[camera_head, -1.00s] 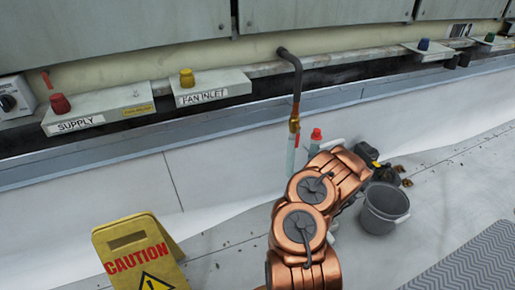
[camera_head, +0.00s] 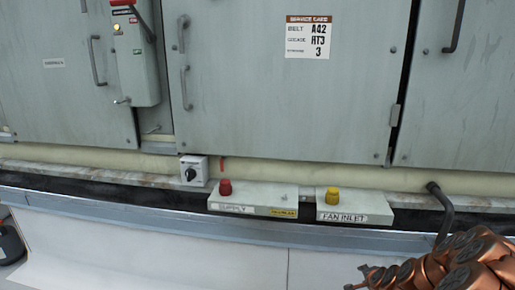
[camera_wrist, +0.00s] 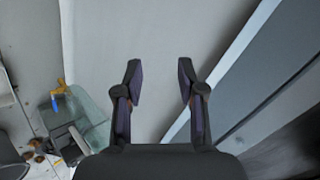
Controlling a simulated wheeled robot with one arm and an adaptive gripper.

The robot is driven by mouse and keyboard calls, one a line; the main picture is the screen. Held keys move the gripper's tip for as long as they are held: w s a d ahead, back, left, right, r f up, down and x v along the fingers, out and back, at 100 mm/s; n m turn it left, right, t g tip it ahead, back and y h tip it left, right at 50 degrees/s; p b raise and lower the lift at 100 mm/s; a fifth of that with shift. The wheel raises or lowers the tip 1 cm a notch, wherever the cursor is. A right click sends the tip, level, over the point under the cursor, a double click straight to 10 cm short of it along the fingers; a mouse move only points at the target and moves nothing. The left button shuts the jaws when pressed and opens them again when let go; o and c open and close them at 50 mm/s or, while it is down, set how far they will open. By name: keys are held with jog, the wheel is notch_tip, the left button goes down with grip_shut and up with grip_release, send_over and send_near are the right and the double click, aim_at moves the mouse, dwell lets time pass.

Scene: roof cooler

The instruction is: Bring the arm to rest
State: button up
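My gripper (camera_wrist: 159,72) is open and empty in the wrist view, with its two dark fingers apart. Pale wall or floor surface shows between and beyond the fingers. Nothing is touching the fingertips. In the head view my copper arm is at the lower right, bent and partly cut off by the frame edge. I cannot clearly make out the gripper there.
Above my arm are the SUPPLY box with a red knob (camera_head: 225,187) and the FAN INLET box with a yellow knob (camera_head: 333,195). A dark bent pipe (camera_head: 440,205) stands close to the arm. Grey cabinet doors (camera_head: 290,90) fill the back. A greenish clear container (camera_wrist: 80,112) is left of the gripper.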

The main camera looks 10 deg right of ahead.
jog(key=s+a+r+n+g+y+p, duration=0.1)
jog(key=s+a+r+n+p, duration=0.25)
jog(key=a+r, duration=0.45)
jog(key=s+a+r+n+g+y+p, duration=0.25)
jog(key=a+r+p, duration=0.35)
jog(key=r, duration=0.5)
jog(key=s+a+r+n+g+y+p, duration=0.1)
jog(key=s+a+r+n+p, duration=0.25)
jog(key=a+r, duration=0.5)
jog(key=s+a+r+n+g+h+p, duration=0.1)
jog(key=s+a+r+n+g+p, duration=0.1)
jog(key=s+r+p, duration=0.5)
jog(key=s+a+r+n+g+h+p, duration=0.1)
jog(key=s+r+n+g+p, duration=0.3)
jog(key=s+r, duration=1.5)
jog(key=s+a+p, duration=0.1)
jog(key=s+p, duration=0.3)
jog(key=s, duration=0.3)
jog(key=shift+a+n+g, duration=0.25)
jog(key=shift+n+g, duration=0.1)
jog(key=shift+s+d+r, duration=0.1)
jog(key=shift+d, duration=0.05)
